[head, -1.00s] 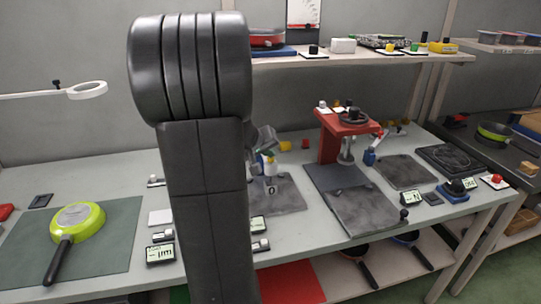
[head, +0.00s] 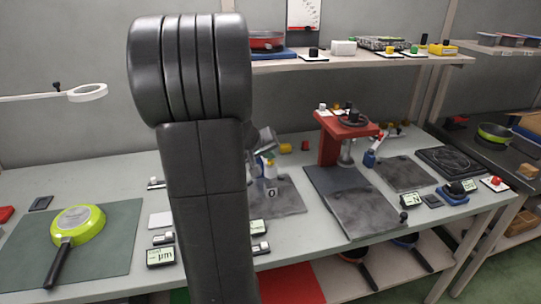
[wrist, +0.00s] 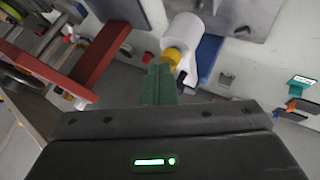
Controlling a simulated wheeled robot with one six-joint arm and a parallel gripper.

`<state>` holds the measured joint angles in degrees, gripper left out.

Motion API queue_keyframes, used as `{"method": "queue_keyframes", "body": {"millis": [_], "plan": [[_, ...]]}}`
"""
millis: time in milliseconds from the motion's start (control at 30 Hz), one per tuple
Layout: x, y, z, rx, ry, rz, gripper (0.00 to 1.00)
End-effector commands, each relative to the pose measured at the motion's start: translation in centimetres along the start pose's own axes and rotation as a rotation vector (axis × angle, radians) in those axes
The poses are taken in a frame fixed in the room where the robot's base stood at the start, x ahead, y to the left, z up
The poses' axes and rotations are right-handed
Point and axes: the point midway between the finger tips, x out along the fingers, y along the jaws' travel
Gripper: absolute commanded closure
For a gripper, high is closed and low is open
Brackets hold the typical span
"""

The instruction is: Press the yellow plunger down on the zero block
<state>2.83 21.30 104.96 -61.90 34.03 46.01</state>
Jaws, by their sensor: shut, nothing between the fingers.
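The zero block (head: 271,192) is a pale upright block marked 0, standing on a dark grey plate on the bench, just right of my arm. The yellow plunger (head: 268,160) shows at its top, partly hidden. In the wrist view the yellow plunger (wrist: 172,57) sticks out of the end of a white cylinder, with a blue strip beside it. My gripper (wrist: 160,70) has its green fingers together and empty, with the tips right at the plunger. I cannot tell whether they touch it. In the head view my arm hides most of the gripper.
A red press stand (head: 329,142) and a dark stone plate (head: 355,205) stand to the right. A green pan (head: 78,226) lies on a mat at the left. Small digital gauges (head: 161,257) line the front edge. A shelf (head: 400,61) runs along the back wall.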

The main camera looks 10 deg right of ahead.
Motion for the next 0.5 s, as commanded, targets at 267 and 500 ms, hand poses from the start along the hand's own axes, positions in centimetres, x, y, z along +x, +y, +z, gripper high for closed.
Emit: {"method": "queue_keyframes", "body": {"millis": [267,500], "plan": [[-1.31,1.00,-1.04,0.001,0.004,0.002,1.00],[-1.34,1.03,-1.12,0.001,0.007,0.002,1.00]]}}
